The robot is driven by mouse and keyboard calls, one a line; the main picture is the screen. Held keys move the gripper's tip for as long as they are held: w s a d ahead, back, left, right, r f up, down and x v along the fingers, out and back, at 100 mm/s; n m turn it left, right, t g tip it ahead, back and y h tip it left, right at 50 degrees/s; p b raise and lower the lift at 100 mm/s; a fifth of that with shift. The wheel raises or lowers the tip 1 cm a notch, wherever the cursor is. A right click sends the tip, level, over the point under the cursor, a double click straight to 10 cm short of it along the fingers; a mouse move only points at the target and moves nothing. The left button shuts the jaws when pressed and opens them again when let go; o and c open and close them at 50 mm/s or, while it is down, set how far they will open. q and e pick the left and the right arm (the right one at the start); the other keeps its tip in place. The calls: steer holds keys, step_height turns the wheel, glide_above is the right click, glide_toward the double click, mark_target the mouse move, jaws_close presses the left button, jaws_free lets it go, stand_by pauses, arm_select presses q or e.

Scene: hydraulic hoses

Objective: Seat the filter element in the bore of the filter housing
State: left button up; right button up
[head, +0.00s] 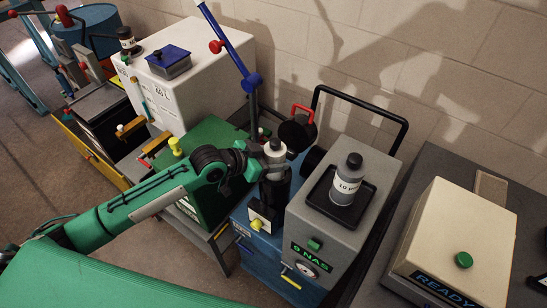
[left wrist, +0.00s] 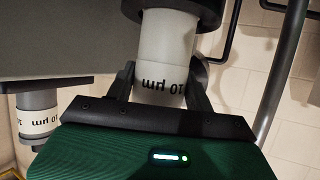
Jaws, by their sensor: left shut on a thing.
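My left gripper (head: 272,168) is shut on a grey filter element (head: 275,149) with a dark cap and a white band. The element is upright above the black cylindrical filter housing (head: 273,193). In the left wrist view, which is upside down, the gripper's fingers (left wrist: 163,88) grip both sides of the filter element (left wrist: 165,55), at its "10 µm" label. A dark rim, apparently the filter housing (left wrist: 212,12), is at its lower end. I cannot tell whether that end is inside the bore. The right gripper is not in view.
A second 10 µm element (head: 347,180) stands on a black tray (head: 322,207) atop the grey unit (head: 310,232), right of the housing. A black tube handle (head: 375,107) rises behind. A green box (head: 212,137) and white cabinet (head: 195,80) stand to the left.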

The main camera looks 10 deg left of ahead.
arm_select(q)
steer(key=shift+r+p, duration=0.7)
steer(key=shift+r, duration=0.25)
steer(key=shift+p, duration=0.5)
stand_by(1.1)
steer(key=shift+f+b, duration=2.25)
steer(key=shift+f, duration=1)
steer(key=o, duration=1.1)
steer(key=shift+o, duration=0.7)
steer(key=shift+f, duration=0.2)
steer(key=shift+s, duration=0.15)
